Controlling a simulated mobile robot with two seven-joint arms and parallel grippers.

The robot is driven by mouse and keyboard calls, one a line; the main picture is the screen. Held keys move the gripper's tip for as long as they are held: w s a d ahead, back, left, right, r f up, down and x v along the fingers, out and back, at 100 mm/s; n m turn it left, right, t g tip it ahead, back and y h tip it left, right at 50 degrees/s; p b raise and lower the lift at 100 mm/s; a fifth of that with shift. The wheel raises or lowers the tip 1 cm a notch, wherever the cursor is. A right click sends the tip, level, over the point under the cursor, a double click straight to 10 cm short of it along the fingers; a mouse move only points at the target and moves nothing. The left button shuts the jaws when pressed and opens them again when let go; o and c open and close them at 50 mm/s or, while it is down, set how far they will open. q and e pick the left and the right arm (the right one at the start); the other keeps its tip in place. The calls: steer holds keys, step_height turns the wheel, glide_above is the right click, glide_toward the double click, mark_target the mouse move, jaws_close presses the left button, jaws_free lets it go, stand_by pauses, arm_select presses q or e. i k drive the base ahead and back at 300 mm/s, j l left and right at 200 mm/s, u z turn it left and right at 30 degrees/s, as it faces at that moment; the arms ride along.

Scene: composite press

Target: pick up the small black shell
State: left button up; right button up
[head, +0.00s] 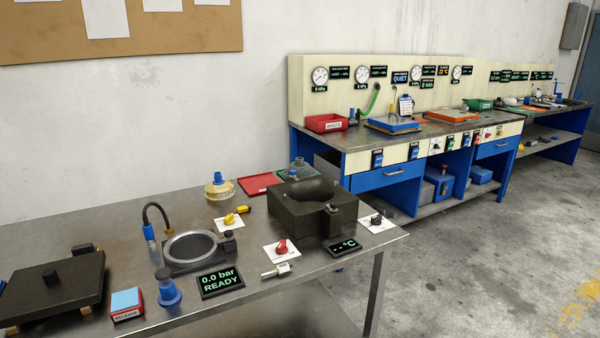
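I cannot pick out a small black shell with certainty. A dark block (313,218) with a round bowl-like hollow in its top stands at the right part of the near steel table (110,240). The inside of the hollow is dark, and I cannot tell whether a separate shell lies in it. A flat black slab (40,294) with a block-like knob on top rests on light wooden feet at the left. Neither of my grippers is in view.
A ring-shaped fixture (190,248) with a hose, a blue-capped yellowish jar (219,188), a red tray (259,183), a red knob (282,247), a pressure display (221,281) and a blue stamp-like piece (168,290) stand on the near table. A blue workbench (400,175) stands behind; floor is clear at right.

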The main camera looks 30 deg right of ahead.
mark_target(302, 170)
steer(key=i+l+z, duration=0.1)
steer(key=l+z, duration=0.15)
steer(key=i+l+z, duration=0.2)
steer(key=l, duration=0.2)
steer(key=i+l+z, duration=0.15)
steer(key=l+z, duration=0.3)
steer(key=i+l+z, duration=0.2)
steer(key=z, duration=0.25)
steer(key=i+l+z, duration=0.25)
steer(key=z, duration=0.25)
steer(key=i+l+z, duration=0.2)
steer(key=z, duration=0.25)
steer(key=i+l+z, duration=0.15)
steer(key=i+z, duration=0.2)
steer(key=i, duration=0.75)
steer(key=i+u, duration=1.1)
steer(key=u, duration=0.15)
steer(key=i+u, duration=0.45)
steer(key=u, duration=0.25)
steer(key=i+j+u, duration=0.1)
steer(key=i+u, duration=0.35)
steer(key=u, duration=0.25)
steer(key=i+u, duration=0.35)
steer(key=k, duration=0.1)
